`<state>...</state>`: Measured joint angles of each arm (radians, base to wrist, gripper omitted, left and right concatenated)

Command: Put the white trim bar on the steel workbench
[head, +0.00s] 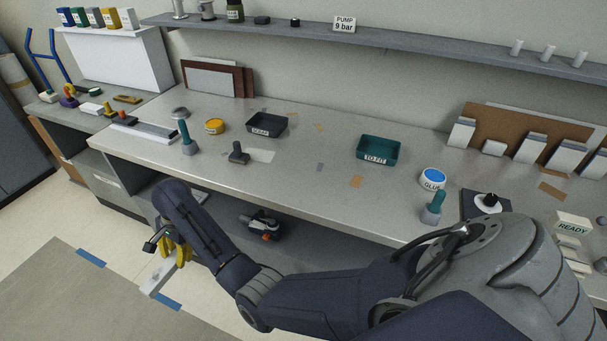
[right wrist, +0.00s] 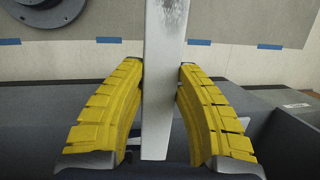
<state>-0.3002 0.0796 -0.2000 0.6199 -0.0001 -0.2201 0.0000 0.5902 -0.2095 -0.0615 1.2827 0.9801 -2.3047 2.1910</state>
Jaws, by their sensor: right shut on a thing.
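The white trim bar (head: 155,279) is held by my right gripper (head: 176,254), low in front of the bench and over the floor in the head view. In the right wrist view the bar (right wrist: 163,110) stands between the two yellow fingers of the gripper (right wrist: 160,70), which are shut on it. The bar's far end runs out of the top of that view. The steel workbench (head: 300,177) stretches across the middle of the head view, its top above and behind the gripper. My left gripper is not in view.
On the bench stand a dark scrap tray (head: 267,125), a teal tray labelled TO FIT (head: 378,150), a yellow tin (head: 214,126), a glue tin (head: 433,179) and teal-handled tools (head: 185,138). The front middle of the benchtop is mostly clear. A tool (head: 262,226) lies on the lower shelf.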

